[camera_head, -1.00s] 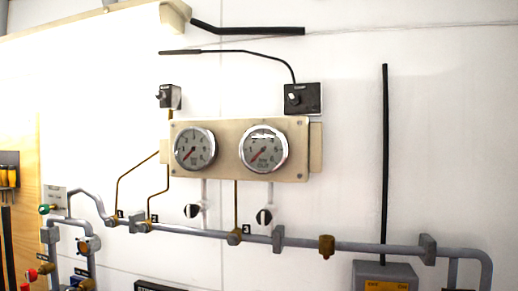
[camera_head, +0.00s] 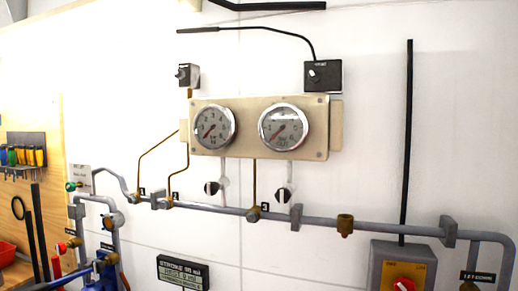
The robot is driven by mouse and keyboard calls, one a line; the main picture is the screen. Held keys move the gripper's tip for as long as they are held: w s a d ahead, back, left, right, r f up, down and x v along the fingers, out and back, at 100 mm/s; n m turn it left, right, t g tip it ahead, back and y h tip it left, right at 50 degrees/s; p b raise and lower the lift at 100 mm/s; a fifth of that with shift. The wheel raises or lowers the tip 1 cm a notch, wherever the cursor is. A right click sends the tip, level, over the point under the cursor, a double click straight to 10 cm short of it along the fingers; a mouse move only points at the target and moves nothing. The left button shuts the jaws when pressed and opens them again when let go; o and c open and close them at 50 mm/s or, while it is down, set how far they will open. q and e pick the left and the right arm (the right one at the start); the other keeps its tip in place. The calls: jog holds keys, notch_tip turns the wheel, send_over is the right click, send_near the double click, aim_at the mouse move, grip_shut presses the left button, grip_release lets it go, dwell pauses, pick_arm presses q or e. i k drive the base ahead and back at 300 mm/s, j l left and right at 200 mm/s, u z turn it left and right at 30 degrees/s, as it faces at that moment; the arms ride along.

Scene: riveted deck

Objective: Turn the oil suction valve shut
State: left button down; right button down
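I cannot tell which fitting is the oil suction valve, as the labels are too small to read. At the left of the pipework is a valve with a green knob (camera_head: 71,186) beside a small label plate (camera_head: 80,176). Two black-and-white round knobs, the left one (camera_head: 212,188) and the right one (camera_head: 285,195), are under the gauges. Neither of my grippers is in view.
A beige panel (camera_head: 244,155) holds two dial gauges above a long grey pipe (camera_head: 375,228). A grey box with a red knob (camera_head: 403,284) is at lower right. Blue equipment (camera_head: 100,283) shows at the bottom left, near a wooden tool board (camera_head: 35,110). A black display (camera_head: 183,272) is at bottom middle.

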aim_at(60, 248)
jog(key=u, duration=1.4)
jog(key=i+j, duration=0.25)
jog(key=j, duration=0.15)
jog(key=i+j+u, duration=0.15)
jog(key=j, duration=0.3)
jog(key=i, duration=0.1)
